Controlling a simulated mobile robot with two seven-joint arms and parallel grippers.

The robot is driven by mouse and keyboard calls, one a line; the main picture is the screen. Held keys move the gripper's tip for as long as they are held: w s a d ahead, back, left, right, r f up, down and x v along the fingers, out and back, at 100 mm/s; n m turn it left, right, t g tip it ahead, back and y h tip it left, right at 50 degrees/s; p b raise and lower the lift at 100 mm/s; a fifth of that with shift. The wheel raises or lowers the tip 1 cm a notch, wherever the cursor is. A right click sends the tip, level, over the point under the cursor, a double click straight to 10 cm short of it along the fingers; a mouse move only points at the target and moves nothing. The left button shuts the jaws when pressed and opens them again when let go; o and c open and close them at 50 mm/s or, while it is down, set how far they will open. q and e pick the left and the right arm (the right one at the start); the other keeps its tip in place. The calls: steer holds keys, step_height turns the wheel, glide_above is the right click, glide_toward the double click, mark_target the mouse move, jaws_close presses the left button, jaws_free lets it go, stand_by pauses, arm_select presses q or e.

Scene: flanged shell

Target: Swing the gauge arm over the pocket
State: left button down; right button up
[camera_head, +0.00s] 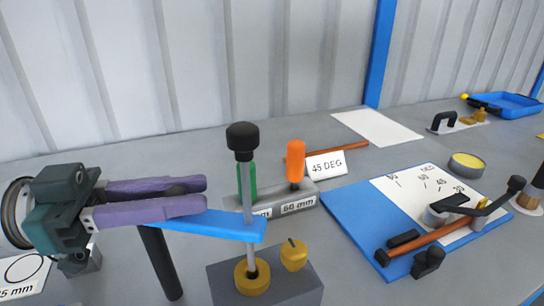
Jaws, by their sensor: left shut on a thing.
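The blue gauge arm (238,226) runs from near a dark upright post (160,264) on the left to a vertical grey rod. The rod (247,190) has a black knob (242,138) on top and passes at the arm's right end. Its lower end shows at a gold ring (252,277) on a dark grey block (290,293); the pocket's opening cannot be made out. My left gripper (206,195) reaches in from the left with two purple fingers. It is shut on a dark part at the gauge arm, mostly hidden by the fingers. My right gripper does not show.
A gold knob (294,255) is beside the ring. A blue board (352,217) with an angle scale lies to the right. A blue tray (517,104) sits far right.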

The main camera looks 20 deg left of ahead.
arm_select(q)
steer(key=c, duration=0.7)
jaws_free()
steer(key=v, duration=1)
